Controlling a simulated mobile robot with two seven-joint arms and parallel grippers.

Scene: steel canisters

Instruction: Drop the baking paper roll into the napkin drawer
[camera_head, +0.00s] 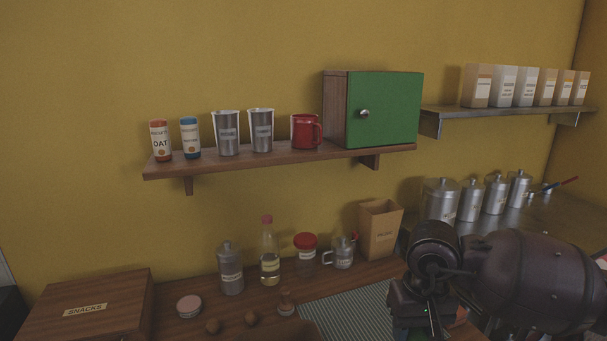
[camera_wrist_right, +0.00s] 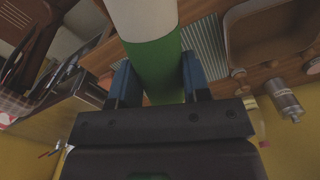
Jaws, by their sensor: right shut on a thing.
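A green and white cylinder (camera_wrist_right: 152,62), which looks like the baking paper roll, is between the two blue fingers of my right gripper (camera_wrist_right: 160,80) in the right wrist view. The fingers are shut on its green part. Its white part extends past the top edge of that view. In the head view my right arm comes in at the lower right, and its fingers and the roll cannot be made out there. My left gripper is not in view. I cannot identify the napkin drawer in either view.
A wooden SNACKS box (camera_head: 85,306), a striped mat (camera_head: 350,314) and several jars stand on the counter below a wall shelf (camera_head: 280,161). The shelf bears a green-doored cabinet (camera_head: 385,108). A wooden tray (camera_wrist_right: 235,22) and a steel canister (camera_wrist_right: 285,101) show in the wrist view.

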